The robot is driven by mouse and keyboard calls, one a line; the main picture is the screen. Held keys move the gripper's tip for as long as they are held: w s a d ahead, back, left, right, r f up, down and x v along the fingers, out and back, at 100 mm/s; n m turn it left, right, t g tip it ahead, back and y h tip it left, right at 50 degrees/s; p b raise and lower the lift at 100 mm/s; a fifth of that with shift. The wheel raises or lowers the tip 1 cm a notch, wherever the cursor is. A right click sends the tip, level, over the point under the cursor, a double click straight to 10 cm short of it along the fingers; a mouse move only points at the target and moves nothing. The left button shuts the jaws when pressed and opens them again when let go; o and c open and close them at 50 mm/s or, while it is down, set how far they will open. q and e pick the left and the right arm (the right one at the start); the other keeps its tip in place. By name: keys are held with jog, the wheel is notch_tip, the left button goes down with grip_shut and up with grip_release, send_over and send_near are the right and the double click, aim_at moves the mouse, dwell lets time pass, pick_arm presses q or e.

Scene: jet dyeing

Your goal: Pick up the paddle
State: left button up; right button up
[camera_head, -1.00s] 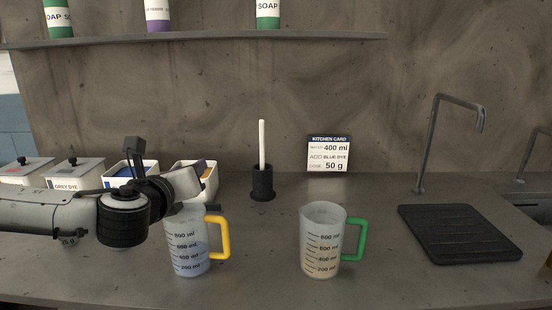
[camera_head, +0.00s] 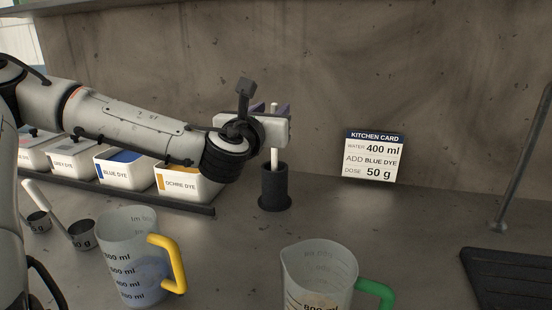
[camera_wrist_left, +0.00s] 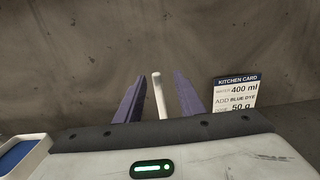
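The paddle (camera_head: 274,148) is a thin white rod standing upright in a dark cylindrical holder (camera_head: 274,190) at the back of the counter. My left gripper (camera_head: 268,110) is at the upper part of the paddle. In the left wrist view the gripper's two purple fingers (camera_wrist_left: 152,98) are spread, with the white paddle (camera_wrist_left: 159,97) between them and gaps on both sides. The holder is hidden in the left wrist view. My right gripper is not in view.
A yellow-handled measuring jug (camera_head: 130,262) and a green-handled jug (camera_head: 318,272) stand in front. Dye boxes, including the blue dye box (camera_head: 124,171), line the back left. A kitchen card (camera_head: 373,157) leans at the wall. A black mat (camera_head: 510,280) lies right.

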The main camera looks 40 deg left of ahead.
aim_at(274, 108)
pick_arm(q)
jog(key=x, duration=0.4)
jog(key=shift+w+a+f+p, duration=0.1)
jog(key=shift+a+f+p, duration=0.25)
jog(key=shift+a, duration=0.15)
jog(key=shift+w+a, duration=0.1)
jog(key=shift+w, duration=0.25)
grip_shut()
